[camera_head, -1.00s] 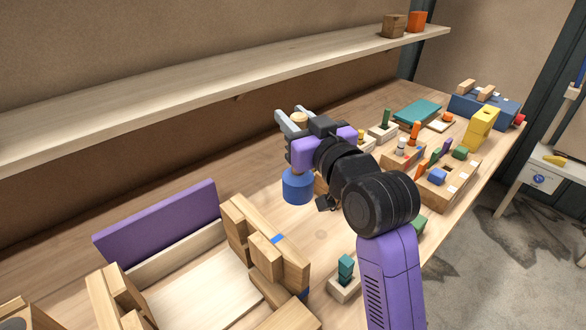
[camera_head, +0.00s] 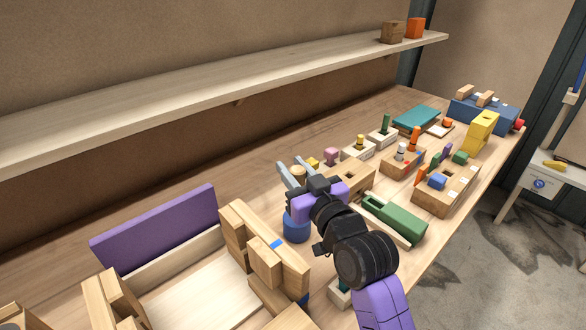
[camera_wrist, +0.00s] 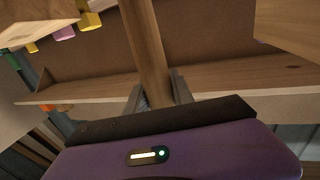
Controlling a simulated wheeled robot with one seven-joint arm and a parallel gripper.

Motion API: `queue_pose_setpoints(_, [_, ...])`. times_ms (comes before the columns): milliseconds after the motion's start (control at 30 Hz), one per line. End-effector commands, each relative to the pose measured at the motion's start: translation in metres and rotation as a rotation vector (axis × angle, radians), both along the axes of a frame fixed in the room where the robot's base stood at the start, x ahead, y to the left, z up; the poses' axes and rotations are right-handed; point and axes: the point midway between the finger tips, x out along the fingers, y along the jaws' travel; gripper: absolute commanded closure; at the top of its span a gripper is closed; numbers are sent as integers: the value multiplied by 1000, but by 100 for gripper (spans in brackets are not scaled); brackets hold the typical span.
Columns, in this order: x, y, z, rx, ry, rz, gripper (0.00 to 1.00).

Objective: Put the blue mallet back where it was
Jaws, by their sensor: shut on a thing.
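The blue mallet hangs head down, with its blue head (camera_head: 295,229) below my gripper and its wooden handle upright. My gripper (camera_head: 292,171) is shut on the handle, whose round end (camera_head: 298,173) shows between the grey fingers. In the wrist view the handle (camera_wrist: 147,45) passes between the two fingers (camera_wrist: 157,92). My wrist hides part of the head and the handle's lower part. I cannot tell whether the head touches the table (camera_head: 160,178).
Left of the mallet stands a wooden-block assembly (camera_head: 262,255) beside a purple panel (camera_head: 160,228). A long shelf (camera_head: 200,95) runs above the back.

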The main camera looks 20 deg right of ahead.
Motion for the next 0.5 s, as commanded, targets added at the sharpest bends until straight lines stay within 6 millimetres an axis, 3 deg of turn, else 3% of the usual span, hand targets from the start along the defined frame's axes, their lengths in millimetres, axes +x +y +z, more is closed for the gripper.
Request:
queue_pose_setpoints(167, [0, 0, -3, 0, -2, 0, 100])
queue_pose_setpoints(200, [0, 0, -3, 0, 0, 0, 68])
queue_pose_setpoints(300, [0, 0, -2, 0, 0, 0, 50])
queue_pose_setpoints(500, [0, 0, -2, 0, 0, 0, 50])
